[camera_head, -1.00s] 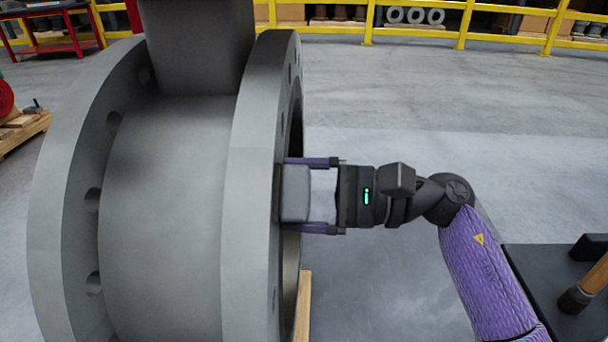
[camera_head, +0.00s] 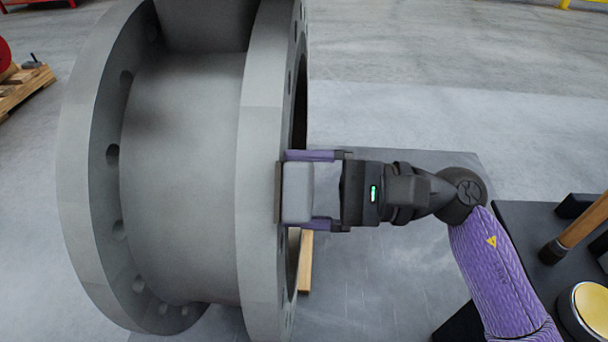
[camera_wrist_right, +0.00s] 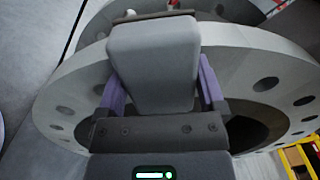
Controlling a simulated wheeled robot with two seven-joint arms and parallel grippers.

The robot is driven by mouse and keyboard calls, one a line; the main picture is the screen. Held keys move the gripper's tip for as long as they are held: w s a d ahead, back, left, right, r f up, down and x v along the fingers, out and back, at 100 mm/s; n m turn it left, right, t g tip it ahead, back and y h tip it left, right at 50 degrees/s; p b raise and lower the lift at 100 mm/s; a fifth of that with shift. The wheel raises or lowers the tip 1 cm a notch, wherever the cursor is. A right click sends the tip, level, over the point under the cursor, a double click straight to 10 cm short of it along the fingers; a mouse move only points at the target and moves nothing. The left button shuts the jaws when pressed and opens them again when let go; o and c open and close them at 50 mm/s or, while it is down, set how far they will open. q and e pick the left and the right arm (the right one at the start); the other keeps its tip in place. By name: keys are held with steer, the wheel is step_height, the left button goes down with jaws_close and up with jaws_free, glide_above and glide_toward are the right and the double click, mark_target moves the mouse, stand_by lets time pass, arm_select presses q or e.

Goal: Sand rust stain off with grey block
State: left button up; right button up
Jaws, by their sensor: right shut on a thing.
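My right gripper (camera_head: 318,190) is shut on the grey block (camera_head: 298,192), with one purple finger on each side of it. A thin dark brown layer shows on the block's far face. The block is at the edge of the near flange of the big grey valve body (camera_head: 185,170); I cannot tell if they touch. In the right wrist view the block (camera_wrist_right: 153,65) sits between the purple fingers, over the pale flange (camera_wrist_right: 245,65). No rust stain can be made out; the block may hide it. My left gripper is not in view.
At the right a dark tray (camera_head: 530,225) holds a wooden-handled tool (camera_head: 580,222) and a round yellow-topped item (camera_head: 594,306). A wooden support (camera_head: 305,262) stands under the valve. A wooden pallet (camera_head: 24,86) lies at the far left. Open floor lies behind the arm.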

arm_select(q)
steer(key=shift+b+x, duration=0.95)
steer(key=shift+b, duration=0.1)
arm_select(e)
steer(key=d, duration=0.6)
arm_select(q)
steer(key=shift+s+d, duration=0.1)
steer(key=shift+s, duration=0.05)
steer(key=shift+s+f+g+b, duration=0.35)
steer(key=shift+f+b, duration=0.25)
steer(key=shift+b, duration=0.3)
arm_select(e)
steer(key=shift+d, duration=1.4)
